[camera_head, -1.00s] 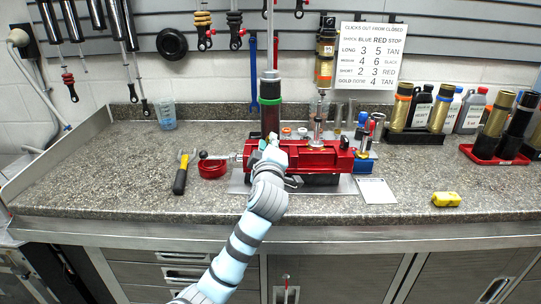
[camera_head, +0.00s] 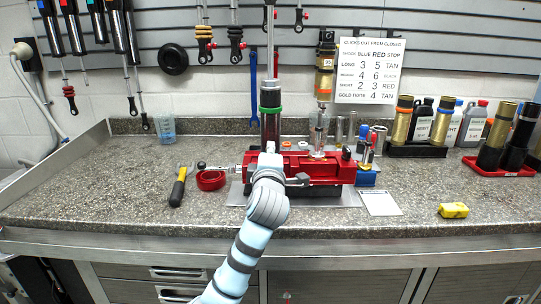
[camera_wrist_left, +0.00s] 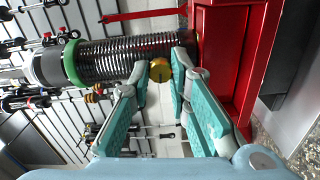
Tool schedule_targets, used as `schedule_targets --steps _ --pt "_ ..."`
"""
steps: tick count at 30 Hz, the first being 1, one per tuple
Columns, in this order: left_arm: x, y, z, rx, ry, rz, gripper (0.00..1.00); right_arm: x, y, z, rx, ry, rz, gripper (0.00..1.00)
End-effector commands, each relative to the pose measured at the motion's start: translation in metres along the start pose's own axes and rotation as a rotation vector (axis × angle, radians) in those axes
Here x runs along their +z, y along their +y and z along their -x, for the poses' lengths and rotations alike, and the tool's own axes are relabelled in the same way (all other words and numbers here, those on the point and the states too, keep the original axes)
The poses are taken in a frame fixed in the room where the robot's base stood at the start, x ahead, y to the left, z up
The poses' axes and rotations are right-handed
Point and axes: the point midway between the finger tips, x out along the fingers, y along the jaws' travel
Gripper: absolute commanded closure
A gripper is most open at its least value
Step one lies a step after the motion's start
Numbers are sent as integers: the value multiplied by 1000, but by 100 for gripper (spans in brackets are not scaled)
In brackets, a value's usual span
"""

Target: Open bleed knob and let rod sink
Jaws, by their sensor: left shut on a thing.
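A dark shock body (camera_head: 270,127) with a green ring stands upright in the red vise (camera_head: 318,170), and a thin rod (camera_head: 270,48) rises from its top. In the left wrist view the shock is a ribbed dark cylinder (camera_wrist_left: 115,62), lying sideways in the picture beside the red vise (camera_wrist_left: 222,60). A round gold knob (camera_wrist_left: 160,71) with a dark slot sits near the vise end of the shock. My left gripper (camera_wrist_left: 162,78) is shut on this knob, with a teal finger on each side. In the head view my left gripper (camera_head: 269,156) hides the knob.
A white card (camera_head: 380,203) and a yellow block (camera_head: 453,210) lie to the right. Bottles and gold cylinders stand at the back right.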

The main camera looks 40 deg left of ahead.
Motion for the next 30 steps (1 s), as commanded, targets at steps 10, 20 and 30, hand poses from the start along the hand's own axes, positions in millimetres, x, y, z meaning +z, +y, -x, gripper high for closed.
schedule_targets --steps 10,20,30 --pt "0 0 0 -1 0 -2 61 0 -1 0 -1 0 0 60" --pt "0 0 4 0 -1 -2 61 0 0 0 0 0 0 60" --pt "2 -1 84 -1 -4 4 61 0 0 0 0 0 0 60"
